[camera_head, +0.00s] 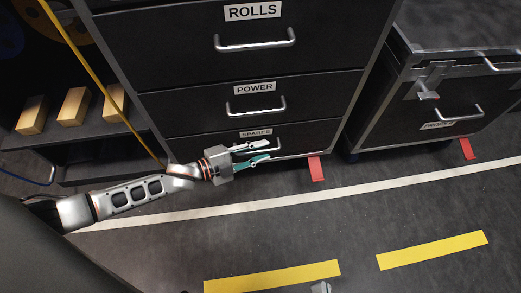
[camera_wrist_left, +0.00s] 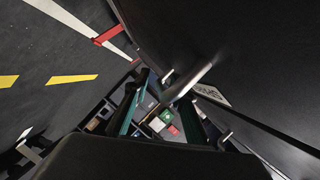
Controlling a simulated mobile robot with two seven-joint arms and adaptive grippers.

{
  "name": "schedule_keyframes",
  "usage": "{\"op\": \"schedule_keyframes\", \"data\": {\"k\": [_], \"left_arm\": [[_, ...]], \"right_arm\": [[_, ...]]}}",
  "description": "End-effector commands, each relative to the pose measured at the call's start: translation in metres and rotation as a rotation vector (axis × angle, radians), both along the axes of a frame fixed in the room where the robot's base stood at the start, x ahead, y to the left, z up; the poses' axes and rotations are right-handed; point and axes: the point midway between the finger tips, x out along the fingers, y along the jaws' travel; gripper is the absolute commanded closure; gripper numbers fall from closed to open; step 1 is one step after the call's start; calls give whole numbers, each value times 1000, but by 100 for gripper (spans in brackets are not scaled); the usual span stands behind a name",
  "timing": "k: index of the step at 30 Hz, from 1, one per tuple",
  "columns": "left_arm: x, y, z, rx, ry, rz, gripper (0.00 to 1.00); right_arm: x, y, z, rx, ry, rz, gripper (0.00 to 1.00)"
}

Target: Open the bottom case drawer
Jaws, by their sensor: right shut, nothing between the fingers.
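The black cabinet's lowest visible drawer, labelled SPARES (camera_head: 257,133), looks closed and flush with the drawers above. Its label also shows in the left wrist view (camera_wrist_left: 212,93). My left gripper (camera_head: 260,154) is in front of this drawer, its teal fingers apart, at the drawer's handle. In the left wrist view the metal handle (camera_wrist_left: 190,82) lies near and partly between the fingertips (camera_wrist_left: 168,100). Contact cannot be told. The gripper hides part of the handle in the head view. Only a grey tip of my right gripper (camera_head: 321,287) shows at the bottom edge; it is shut and empty.
Drawers labelled ROLLS (camera_head: 253,12) and POWER (camera_head: 255,87) are above. A second case (camera_head: 440,100) with a latch stands to the right. Red floor markers (camera_head: 316,169) lie before the cases. Wooden blocks (camera_head: 73,106) sit on a shelf at left. The front floor is clear.

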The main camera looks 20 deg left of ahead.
Motion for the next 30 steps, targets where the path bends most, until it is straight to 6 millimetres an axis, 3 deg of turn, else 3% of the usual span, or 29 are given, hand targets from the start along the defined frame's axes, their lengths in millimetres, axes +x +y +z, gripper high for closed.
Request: {"op": "schedule_keyframes", "data": {"k": [6,9,20,30], "left_arm": [[1,0,1,0,-1,1,75],[1,0,1,0,-1,1,100],[-4,-4,2,-1,-2,0,100],[-44,-37,5,-5,-3,0,100]], "right_arm": [[0,0,0,2,-1,-1,100],[0,0,1,2,-1,-1,100],[2,0,2,-6,-7,2,100],[6,-11,6,-138,-49,58,100]]}}
